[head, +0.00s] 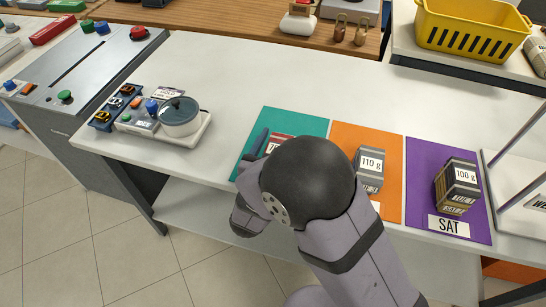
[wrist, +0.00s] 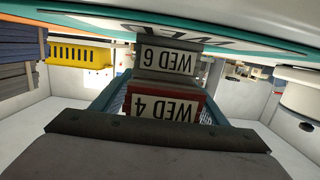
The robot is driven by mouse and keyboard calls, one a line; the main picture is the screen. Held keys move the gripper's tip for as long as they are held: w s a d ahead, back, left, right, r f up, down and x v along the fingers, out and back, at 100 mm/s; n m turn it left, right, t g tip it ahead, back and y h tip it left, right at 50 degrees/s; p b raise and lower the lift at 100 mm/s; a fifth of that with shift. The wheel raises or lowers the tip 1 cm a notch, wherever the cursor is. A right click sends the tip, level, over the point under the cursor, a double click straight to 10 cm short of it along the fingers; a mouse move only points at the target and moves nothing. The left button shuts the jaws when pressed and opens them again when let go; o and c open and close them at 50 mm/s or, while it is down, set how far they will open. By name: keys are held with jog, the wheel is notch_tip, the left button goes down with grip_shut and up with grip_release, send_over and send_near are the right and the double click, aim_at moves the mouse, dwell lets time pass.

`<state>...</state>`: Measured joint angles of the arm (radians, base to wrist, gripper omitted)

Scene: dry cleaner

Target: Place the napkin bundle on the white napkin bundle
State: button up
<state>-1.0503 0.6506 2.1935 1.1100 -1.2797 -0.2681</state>
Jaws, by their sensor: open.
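The wrist view is upside down. A red-trimmed napkin bundle labelled WED 4 (wrist: 160,106) is between the two blue fingers of my gripper (wrist: 158,92), which is open. A white-grey napkin bundle labelled WED 6 (wrist: 168,61) lies between it and the teal mat (wrist: 258,36); the red bundle appears to rest on top of it, edges roughly in line. In the head view only a bit of the red bundle (head: 281,139) shows on the teal mat (head: 302,121); my wrist hides the rest. One finger of my gripper (head: 258,142) shows at its left.
The white counter (head: 290,78) behind the mats is clear.

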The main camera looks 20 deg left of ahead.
jog(key=s, duration=0.3)
jog(key=s+r, duration=0.1)
jog(key=s, duration=0.7)
jog(key=shift+s+r, duration=0.25)
jog(key=shift+r, duration=0.1)
